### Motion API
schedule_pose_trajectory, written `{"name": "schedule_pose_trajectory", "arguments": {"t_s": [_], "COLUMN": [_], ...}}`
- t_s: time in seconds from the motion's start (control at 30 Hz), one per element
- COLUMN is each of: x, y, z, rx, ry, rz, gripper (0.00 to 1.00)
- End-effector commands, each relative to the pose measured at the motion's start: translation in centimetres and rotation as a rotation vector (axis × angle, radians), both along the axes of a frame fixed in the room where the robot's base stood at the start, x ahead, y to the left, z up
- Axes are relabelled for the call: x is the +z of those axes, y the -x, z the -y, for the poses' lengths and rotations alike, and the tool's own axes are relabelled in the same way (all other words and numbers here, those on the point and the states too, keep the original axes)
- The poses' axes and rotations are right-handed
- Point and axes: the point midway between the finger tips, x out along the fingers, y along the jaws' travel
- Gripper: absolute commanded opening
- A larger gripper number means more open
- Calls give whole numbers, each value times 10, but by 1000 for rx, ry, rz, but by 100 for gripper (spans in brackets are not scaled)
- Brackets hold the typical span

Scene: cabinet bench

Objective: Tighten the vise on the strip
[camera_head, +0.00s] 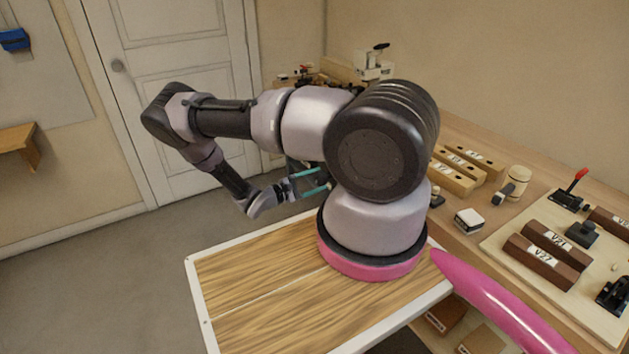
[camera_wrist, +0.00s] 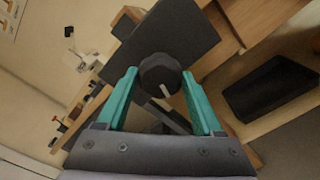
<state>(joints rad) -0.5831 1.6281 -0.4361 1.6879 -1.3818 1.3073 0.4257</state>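My gripper (camera_wrist: 160,73) is open, with its two teal fingers apart. A dark round knob (camera_wrist: 160,68) with a pale mark shows between the fingertips in the wrist view; I cannot tell whether they touch it. A dark plate (camera_wrist: 180,35) stands behind the knob, and a dark bar runs below it; these look like parts of the vise. I cannot make out the strip for certain. In the head view my gripper (camera_head: 328,178) is beside my arm's large joint, which hides what lies in front of the fingers.
The wooden bench (camera_head: 462,222) runs along the wall at right. On it are labelled wooden blocks (camera_head: 452,178), a mallet (camera_head: 513,184), a small white box (camera_head: 468,221) and a pale board (camera_head: 505,240) with dark labelled blocks. A white device (camera_head: 375,65) stands at its far end. Floor (camera_head: 90,285) at left is clear.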

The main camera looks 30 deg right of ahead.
Motion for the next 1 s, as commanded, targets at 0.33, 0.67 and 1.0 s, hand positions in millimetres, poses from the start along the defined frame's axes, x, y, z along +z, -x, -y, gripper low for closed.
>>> {"name": "schedule_pose_trajectory", "arguments": {"t_s": [0.33, 0.67, 1.0], "x": [0, 0, 0], "y": [0, 0, 1], "z": [-1, -21, -48], "rx": [1, 2, 1], "ry": [-1, 0, -1], "rz": [-2, -2, -2], "gripper": [93, 93, 93]}}
